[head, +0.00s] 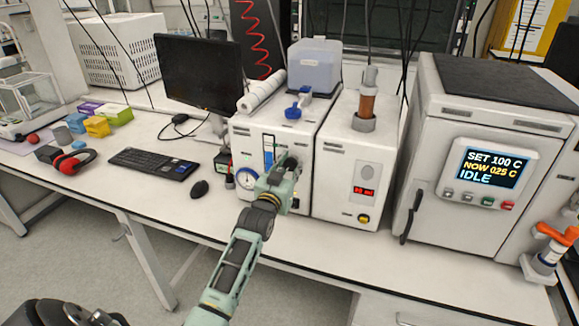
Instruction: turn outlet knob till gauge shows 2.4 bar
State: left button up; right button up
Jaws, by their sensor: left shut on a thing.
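The white reactor unit (268,130) stands on the bench with a blue valve handle on top. Its round gauge (246,178) is at the lower left of the front panel; the needle and scale are too small to read. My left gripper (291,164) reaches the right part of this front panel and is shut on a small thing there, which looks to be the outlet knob. The fingers and wrist hide most of the knob, so its turn angle cannot be told. My right gripper is not in view.
A second white unit (346,160) with a red display stands close on the right. Further right is an oven (465,140) showing "SET 100 C, NOW 025 C, IDLE". A monitor (200,75), keyboard (153,163) and mouse (199,189) lie left. Bare bench lies in front.

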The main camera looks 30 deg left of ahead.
pick_arm(q)
jog(key=n, duration=0.3)
jog(key=n+p, duration=0.1)
jog(key=n, duration=0.1)
jog(key=shift+d+f, duration=0.3)
jog(key=shift+f, duration=0.1)
dwell(0.3)
jog(key=o, duration=1.1)
jog(key=shift+r, duration=0.1)
jog(key=shift+c, duration=0.2)
jog(key=shift+r, duration=0.2)
jog(key=v, duration=1.2)
jog(key=shift+a, duration=0.15)
jog(key=shift+c, duration=0.2)
